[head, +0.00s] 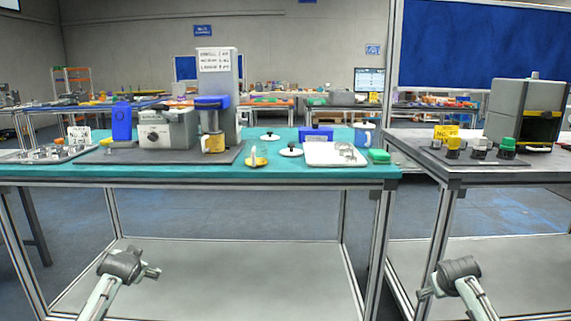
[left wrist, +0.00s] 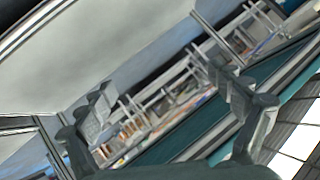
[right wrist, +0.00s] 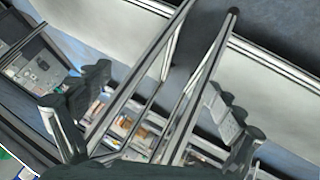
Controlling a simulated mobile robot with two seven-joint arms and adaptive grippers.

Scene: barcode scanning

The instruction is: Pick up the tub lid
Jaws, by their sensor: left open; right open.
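Two round pale lids with dark knobs lie on the teal table (head: 330,174): a rear lid (head: 269,137) and a nearer, larger lid (head: 290,152). I cannot tell which is the tub lid. My left gripper (head: 152,272) is low in front of the table, well below its top; its fingers are spread and empty in the left wrist view (left wrist: 168,92). My right gripper (head: 424,290) is low in front of the gap between the tables; its fingers are spread and empty in the right wrist view (right wrist: 155,82). Both are far from the lids.
A yellow dish (head: 256,162) with a white upright piece is left of the nearer lid. A white tray (head: 322,160), a green block (head: 379,156) and a blue mug (head: 364,134) are to the right. A tall grey machine (head: 217,85) stands behind left. A second table (head: 455,170) is at right.

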